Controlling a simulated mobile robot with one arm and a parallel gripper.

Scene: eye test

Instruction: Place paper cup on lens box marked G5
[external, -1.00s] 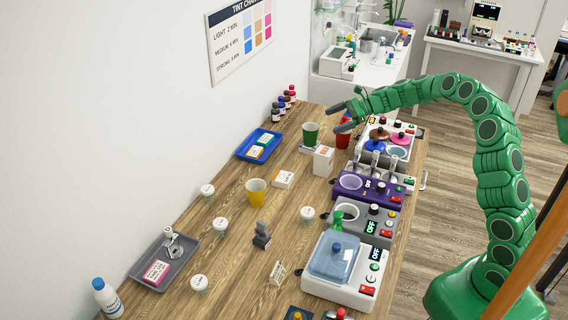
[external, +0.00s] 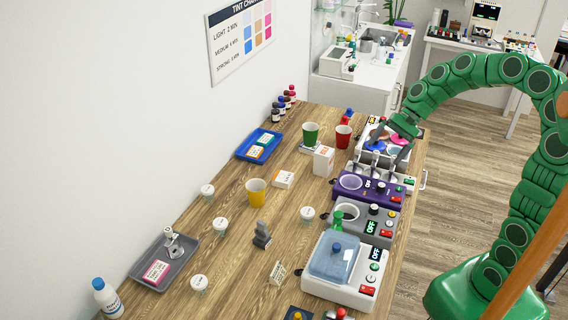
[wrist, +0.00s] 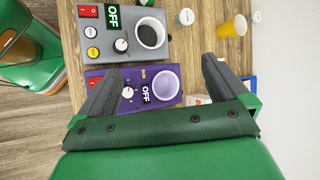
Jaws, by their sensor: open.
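Three cups stand on the table in the external view: a green cup (external: 310,132), a red cup (external: 343,136) and a yellow cup (external: 256,191). The yellow cup (wrist: 234,27) also shows in the wrist view. A flat white box (external: 308,149) lies at the green cup's foot; I cannot tell whether the cup stands on it. Other white boxes are a flat orange-labelled one (external: 283,180) and a taller one (external: 324,161). I cannot read G5 on any. My gripper (external: 388,148) is open and empty above the machines, right of the red cup; its fingers (wrist: 160,78) are spread.
A purple machine (external: 367,188), a grey machine (external: 361,221) and a blue-lidded bath (external: 335,257) line the table's right side. A blue tray (external: 241,155) and a grey tray (external: 184,257) lie at left. Lidded jars (external: 220,226) are scattered between. Some bare wood lies mid-table.

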